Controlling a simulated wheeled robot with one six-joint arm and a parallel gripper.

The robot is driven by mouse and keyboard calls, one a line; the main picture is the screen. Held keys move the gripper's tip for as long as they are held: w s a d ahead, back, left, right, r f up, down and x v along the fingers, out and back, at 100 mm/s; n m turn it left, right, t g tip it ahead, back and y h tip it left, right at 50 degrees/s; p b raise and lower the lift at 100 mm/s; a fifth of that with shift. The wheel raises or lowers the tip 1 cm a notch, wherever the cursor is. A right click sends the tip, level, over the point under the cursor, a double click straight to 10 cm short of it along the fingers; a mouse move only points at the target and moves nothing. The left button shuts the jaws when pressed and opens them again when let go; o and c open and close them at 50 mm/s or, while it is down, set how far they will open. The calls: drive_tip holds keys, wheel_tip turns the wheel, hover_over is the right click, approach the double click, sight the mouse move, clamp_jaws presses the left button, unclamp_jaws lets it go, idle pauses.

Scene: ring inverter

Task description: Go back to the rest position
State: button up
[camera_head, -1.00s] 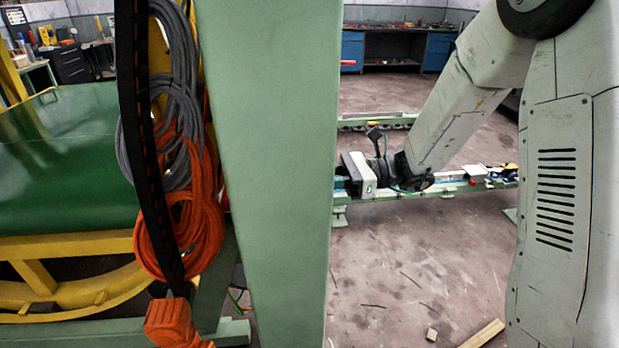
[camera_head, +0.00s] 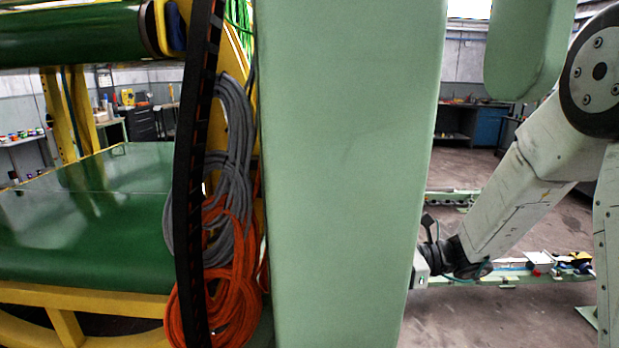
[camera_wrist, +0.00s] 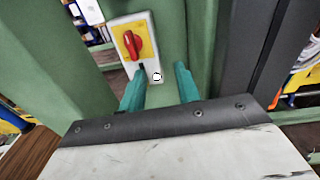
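My gripper (camera_wrist: 160,76) shows in the wrist view with two teal fingers apart and nothing held between them. Just beyond the fingertips is a red rotary switch (camera_wrist: 134,42) on a yellow and white plate, mounted on a green post. The switch's red handle stands roughly upright, slightly tilted. I cannot tell whether the fingertips touch the plate. In the head view my arm (camera_head: 525,195) reaches down and left, and the green column (camera_head: 345,180) hides my gripper and the switch.
A green-topped machine with a yellow frame (camera_head: 80,295) stands at left. Grey cables (camera_head: 235,160) and orange cables (camera_head: 230,275) hang beside the column. A green rail (camera_head: 515,280) with small items runs behind my arm. Floor (camera_head: 450,325) at lower right is clear.

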drive_tip(key=s+d+f+n+g+h, duration=0.1)
drive_tip(key=s+d+n+g+h, duration=0.15)
drive_tip(key=s+n+h, duration=0.4)
drive_tip(key=s+d+n+g+h, duration=0.2)
drive_tip(key=s+n+g, duration=0.15)
drive_tip(key=s, duration=0.55)
drive_tip(key=s+d+r+n+t+h, duration=0.7)
drive_tip(key=s+d+h, duration=0.2)
drive_tip(key=s+d, duration=0.1)
drive_tip(key=shift+s+d+n, duration=0.15)
drive_tip(key=shift+s+n, duration=0.15)
drive_tip(key=shift+r, duration=0.1)
